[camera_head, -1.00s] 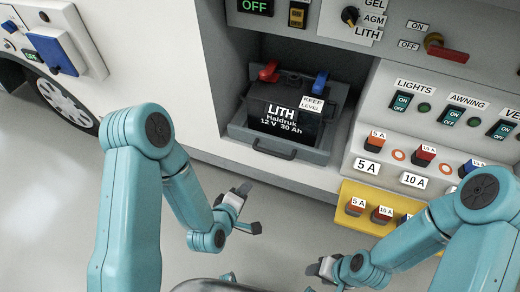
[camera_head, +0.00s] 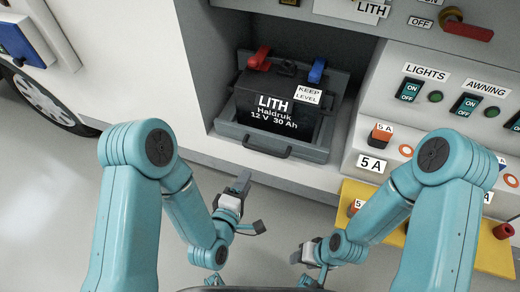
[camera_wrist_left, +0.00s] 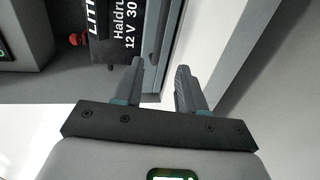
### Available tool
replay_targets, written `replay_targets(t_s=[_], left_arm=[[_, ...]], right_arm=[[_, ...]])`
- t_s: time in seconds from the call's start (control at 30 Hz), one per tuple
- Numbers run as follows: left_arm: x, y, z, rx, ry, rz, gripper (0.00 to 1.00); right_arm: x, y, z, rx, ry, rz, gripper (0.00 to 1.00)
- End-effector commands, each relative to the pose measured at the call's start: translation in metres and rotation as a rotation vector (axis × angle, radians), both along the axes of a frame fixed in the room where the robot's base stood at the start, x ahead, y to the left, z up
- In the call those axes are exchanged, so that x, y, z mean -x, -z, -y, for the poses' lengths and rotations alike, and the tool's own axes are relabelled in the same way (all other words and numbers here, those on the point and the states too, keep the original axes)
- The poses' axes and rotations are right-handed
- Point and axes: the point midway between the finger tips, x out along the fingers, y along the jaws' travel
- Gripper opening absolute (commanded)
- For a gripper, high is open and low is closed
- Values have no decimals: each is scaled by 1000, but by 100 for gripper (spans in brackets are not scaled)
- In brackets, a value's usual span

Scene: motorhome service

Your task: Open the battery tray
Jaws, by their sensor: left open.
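The grey battery tray (camera_head: 318,153) sits in a recess of the white motorhome wall, with a dark bar handle (camera_head: 267,148) on its front. A black battery (camera_head: 250,97) marked LITH stands in it, with a red and a blue terminal on top. My left gripper (camera_head: 250,203) is open and empty, below and in front of the handle, apart from it. In the left wrist view its two fingers (camera_wrist_left: 160,68) are spread, with the battery (camera_wrist_left: 120,22) and tray edge beyond them. My right gripper (camera_head: 311,262) hangs lower right of the tray; its jaw opening is unclear.
A switch panel (camera_head: 455,80) with labelled rockers is right of the recess. A wheel (camera_head: 42,103) is at the left. The floor in front of the tray is clear.

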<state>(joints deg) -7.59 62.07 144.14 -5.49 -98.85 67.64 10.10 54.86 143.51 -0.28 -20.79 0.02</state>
Motion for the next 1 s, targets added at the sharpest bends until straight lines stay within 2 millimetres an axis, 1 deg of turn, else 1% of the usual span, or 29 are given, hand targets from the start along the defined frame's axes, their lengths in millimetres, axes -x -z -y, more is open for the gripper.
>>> replay_targets(t_s=[0.07, 0.4, 0.5, 0.6, 0.77, 1.0], left_arm=[[-15, 1, 5, 0, -1, 4, 40], [-92, 18, 30, 0, -3, 2, 40], [-111, 23, 36, 0, -4, 3, 40], [-126, 26, 40, 0, -4, 1, 40], [-139, 29, 44, 0, -5, 0, 40], [-141, 30, 45, 0, -5, -1, 40]], right_arm=[[0, -2, 0, 0, 0, 0, 49], [0, -4, 0, 0, 0, 0, 49], [0, -3, 0, 0, 0, 0, 49], [0, -3, 0, 0, 0, 0, 49], [0, -2, 0, 0, 0, 0, 49], [0, -2, 0, 0, 0, 0, 49]])
